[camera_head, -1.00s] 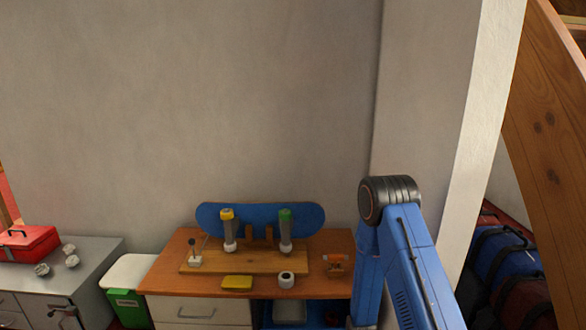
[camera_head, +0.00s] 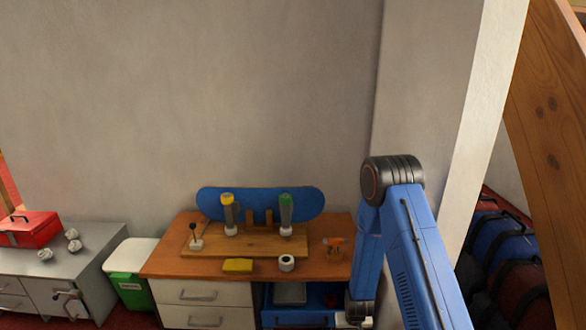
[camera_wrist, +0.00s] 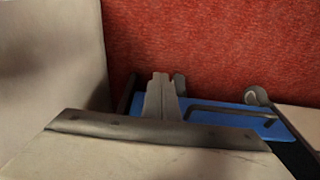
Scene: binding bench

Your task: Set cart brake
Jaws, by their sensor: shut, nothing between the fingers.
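A blue cart (camera_head: 277,316) stands under the bench at its right, with a dark bar on its front. I cannot make out a brake lever for certain. My gripper (camera_wrist: 162,78) is shut and empty, with its grey fingers over the near side of the blue surface. I cannot tell whether they touch it. In the head view the fingertips are out of sight below the frame.
The wooden bench (camera_head: 190,268) bears a board with a lever and two upright tools, a yellow block (camera_head: 238,265) and a tape roll (camera_head: 287,263). White drawers (camera_head: 203,295) stand beside the cart. A green bin (camera_head: 131,285) and grey cabinet (camera_head: 95,240) are left; red floor (camera_wrist: 220,45) shows.

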